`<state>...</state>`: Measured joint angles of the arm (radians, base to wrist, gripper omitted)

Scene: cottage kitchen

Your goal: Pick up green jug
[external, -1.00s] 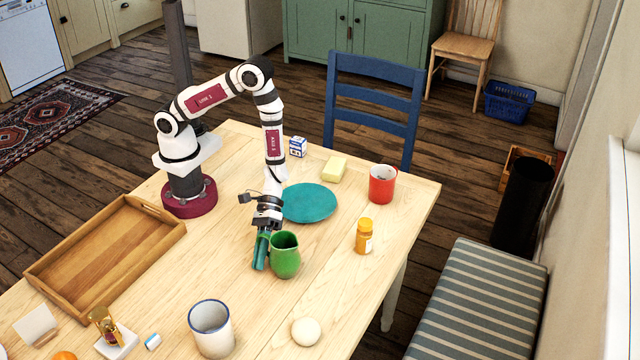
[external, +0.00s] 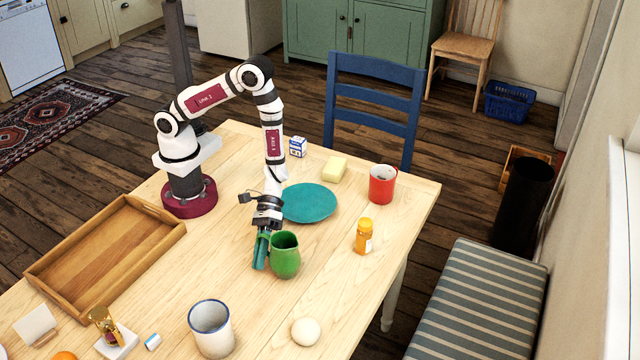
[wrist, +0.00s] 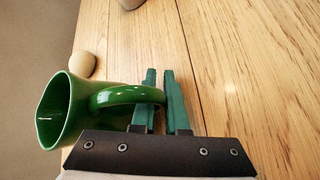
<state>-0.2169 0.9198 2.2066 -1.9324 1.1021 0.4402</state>
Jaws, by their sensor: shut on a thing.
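The green jug (external: 285,256) stands upright on the wooden table in the external view. My gripper (external: 261,250) is at its left side, pointing down, with teal fingers. In the wrist view the jug (wrist: 62,112) is at the left, with its open mouth facing left in the picture. Its handle (wrist: 118,95) reaches right to the fingers of my gripper (wrist: 160,100), which are close together and shut on the handle. The handle is hidden in the external view.
A teal plate (external: 309,203) lies just behind the jug. A white mug (external: 211,328) and a pale round object (external: 305,332) are in front. A wooden tray (external: 107,258) lies at left.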

